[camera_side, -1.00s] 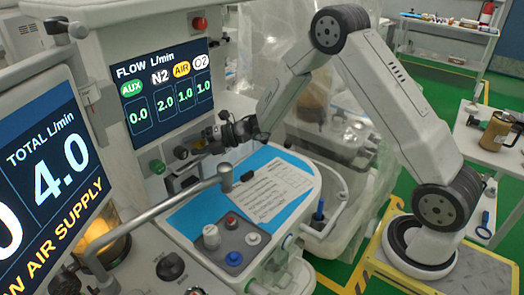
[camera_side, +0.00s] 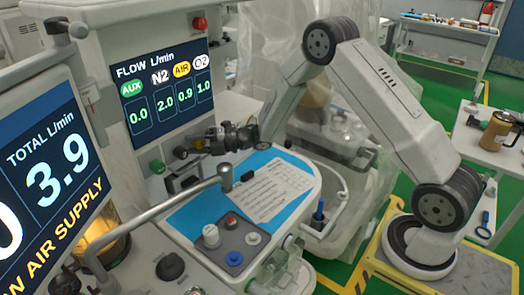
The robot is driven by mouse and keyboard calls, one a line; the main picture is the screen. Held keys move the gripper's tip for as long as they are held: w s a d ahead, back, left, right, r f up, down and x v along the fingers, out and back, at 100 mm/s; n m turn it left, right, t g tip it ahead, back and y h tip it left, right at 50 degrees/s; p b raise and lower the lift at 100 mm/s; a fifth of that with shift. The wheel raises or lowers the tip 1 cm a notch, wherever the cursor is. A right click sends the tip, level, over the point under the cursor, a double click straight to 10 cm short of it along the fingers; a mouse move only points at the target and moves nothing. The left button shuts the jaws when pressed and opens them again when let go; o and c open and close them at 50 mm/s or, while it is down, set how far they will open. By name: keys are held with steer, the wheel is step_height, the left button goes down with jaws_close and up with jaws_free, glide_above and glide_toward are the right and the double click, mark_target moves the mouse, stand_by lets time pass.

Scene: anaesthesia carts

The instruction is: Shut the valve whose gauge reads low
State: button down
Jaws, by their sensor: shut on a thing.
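The flow screen (camera_side: 163,92) reads AUX 0.0, N2 2.0, AIR 0.9 and O2 1.0. Below it, a green knob (camera_side: 157,166) is at the left and a black knob (camera_side: 180,152) is to its right. My gripper (camera_side: 201,144) is at the row of knobs, to the right of the black one, shut on a valve knob that its fingers mostly hide. Any knob farther right is hidden behind my gripper. The large screen (camera_side: 45,170) at the left reads total 3.9 L/min, above a partly cut-off line ending "AN AIR SUPPLY".
A blue sheet with a paper (camera_side: 270,190) and a small block of knobs (camera_side: 232,243) lie on the worktop. Plastic-draped equipment (camera_side: 335,120) stands behind.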

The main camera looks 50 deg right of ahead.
mark_target(203, 143)
steer(key=shift+m, duration=0.3)
steer(key=c, duration=0.5)
jaws_free()
steer(key=shift+c, duration=0.2)
steer(key=shift+s+d, duration=0.1)
steer(key=shift+d, duration=0.05)
steer(key=shift+v, duration=3.8)
steer(key=shift+f, duration=0.15)
